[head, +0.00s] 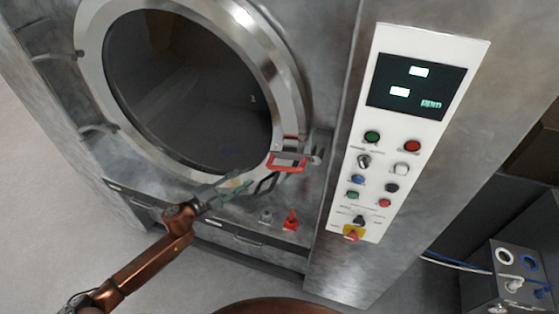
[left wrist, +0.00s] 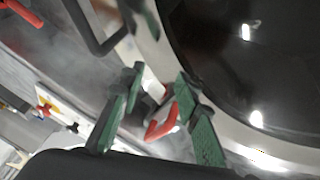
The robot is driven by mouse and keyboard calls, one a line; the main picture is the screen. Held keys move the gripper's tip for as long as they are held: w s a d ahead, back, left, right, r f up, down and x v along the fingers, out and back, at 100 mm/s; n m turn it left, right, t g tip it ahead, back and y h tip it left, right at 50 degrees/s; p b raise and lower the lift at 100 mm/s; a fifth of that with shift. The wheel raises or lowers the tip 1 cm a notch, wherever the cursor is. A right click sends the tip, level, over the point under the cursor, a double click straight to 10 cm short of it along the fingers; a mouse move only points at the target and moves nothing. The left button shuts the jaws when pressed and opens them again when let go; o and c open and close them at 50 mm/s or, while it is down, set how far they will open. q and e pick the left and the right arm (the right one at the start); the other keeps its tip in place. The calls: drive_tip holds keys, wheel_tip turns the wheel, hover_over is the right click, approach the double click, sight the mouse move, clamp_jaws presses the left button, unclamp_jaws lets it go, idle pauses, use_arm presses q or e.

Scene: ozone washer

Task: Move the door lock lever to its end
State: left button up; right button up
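The round washer door (head: 190,90) is closed, with a pale metal ring around dark glass. A red lever (head: 288,162) sits at the lower right of the ring, by a metal latch block. My left gripper (head: 243,189) is below and left of this lever, apart from it in the head view. In the left wrist view my left gripper (left wrist: 160,80) has its green-padded fingers spread. A red handle part (left wrist: 162,122) shows in the gap between them; contact with the fingers cannot be told. My right gripper is not in view.
A black loop handle (head: 265,183) is close to the left gripper. A red valve handle (head: 291,220) stands below the door. The control panel (head: 405,130) is to the right, with an emergency switch (head: 352,234) at its bottom. A grey box (head: 505,275) stands at the far right.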

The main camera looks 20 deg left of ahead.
sight(280, 168)
use_arm(q)
drive_tip(key=s+d+r+m+g+h+p, duration=0.1)
drive_tip(key=s+d+r+m+h, duration=0.1)
drive_tip(key=d+r+m, duration=0.15)
drive_tip(key=s+d+r+m+g+h, duration=0.1)
drive_tip(key=s+d+r+m+h, duration=0.1)
drive_tip(key=d+r, duration=0.25)
drive_tip(key=shift+g, duration=0.3)
drive_tip(key=p+x, duration=0.1)
drive_tip(key=x, duration=0.2)
drive_tip(key=r+p+x, duration=0.1)
drive_tip(key=x, duration=0.2)
drive_tip(key=shift+w+d+f+p, duration=0.1)
drive_tip(key=shift+w+d+p, duration=0.25)
drive_tip(key=shift+w, duration=0.1)
drive_tip(key=shift+c, duration=0.5)
clamp_jaws()
